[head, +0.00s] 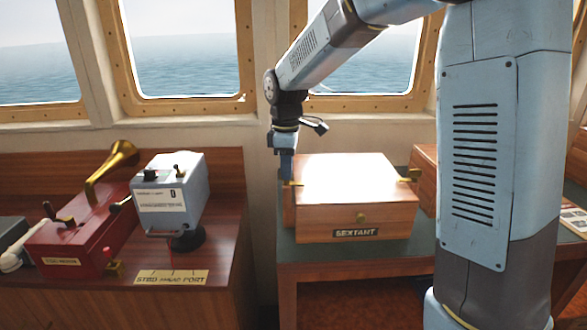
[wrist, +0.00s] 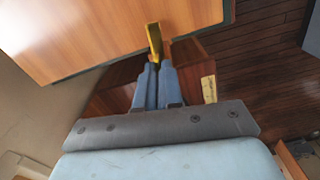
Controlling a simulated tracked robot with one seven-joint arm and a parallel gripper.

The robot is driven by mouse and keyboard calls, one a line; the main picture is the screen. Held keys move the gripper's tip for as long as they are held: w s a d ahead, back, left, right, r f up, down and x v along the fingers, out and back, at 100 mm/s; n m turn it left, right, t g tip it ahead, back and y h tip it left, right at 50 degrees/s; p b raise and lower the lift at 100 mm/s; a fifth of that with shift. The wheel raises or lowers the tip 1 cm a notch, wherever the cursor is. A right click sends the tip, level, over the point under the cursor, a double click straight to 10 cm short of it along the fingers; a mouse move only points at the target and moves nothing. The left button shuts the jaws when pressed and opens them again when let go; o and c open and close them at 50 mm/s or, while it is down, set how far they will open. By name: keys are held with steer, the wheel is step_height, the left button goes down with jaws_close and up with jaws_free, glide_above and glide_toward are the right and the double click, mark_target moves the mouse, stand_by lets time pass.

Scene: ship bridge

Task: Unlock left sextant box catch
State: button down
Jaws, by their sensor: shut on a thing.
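The sextant box (head: 350,185) is a wooden box with a closed lid and a "SEXTANT" label on its front. It stands on a green-topped table. Its left catch (head: 293,184) is a small brass piece at the left side, partly covered by my gripper. My gripper (head: 287,178) points down at that side, its fingers close together on the left catch. In the wrist view the brass catch (wrist: 154,38) stands up between the fingertips of my gripper (wrist: 157,66), beside the wooden box (wrist: 100,35). The right catch (head: 411,175) is brass, on the box's right side.
The table (head: 285,250) carries the box. To the left, a console (head: 215,265) holds a red box (head: 85,240) with a brass horn and a grey instrument (head: 172,190). Windows and a sill are behind. A gap separates console and table.

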steer(key=m, duration=0.4)
steer(key=shift+a, duration=0.15)
steer(key=m, duration=0.8)
steer(key=shift+r+m, duration=0.1)
steer(key=shift+m, duration=2)
steer(key=c, duration=1.3)
jaws_free()
